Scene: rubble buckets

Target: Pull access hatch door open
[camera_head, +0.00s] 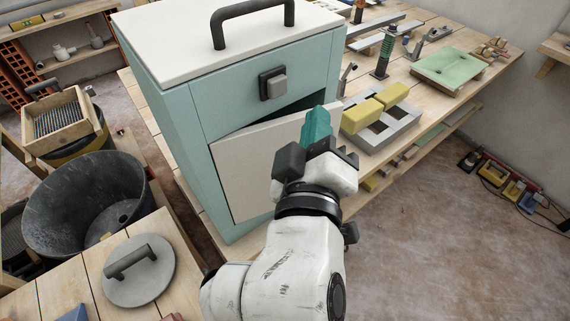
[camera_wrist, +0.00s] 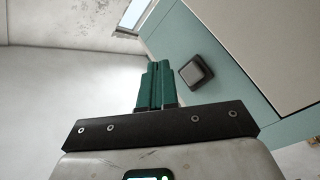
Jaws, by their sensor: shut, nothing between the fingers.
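The access hatch door (camera_head: 248,164) is a pale panel on the front of a teal cabinet (camera_head: 186,130). It stands partly open, with a dark gap along its top edge. My gripper (camera_head: 318,112) has teal fingers and is shut and empty. It is at the door's upper right edge in the head view; whether it touches the door cannot be told. In the wrist view the shut fingers (camera_wrist: 157,72) point up beside the cabinet's teal face. A dark square latch knob (camera_head: 273,84) sits above the door, and it also shows in the wrist view (camera_wrist: 195,72). My wrist hides the door's lower right part.
A workbench right of the cabinet holds a grey block with yellow pieces (camera_head: 379,117) and a green board (camera_head: 448,68). A black bucket (camera_head: 84,203) and a round grey lid (camera_head: 139,272) are at the left. The floor at the right is mostly clear.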

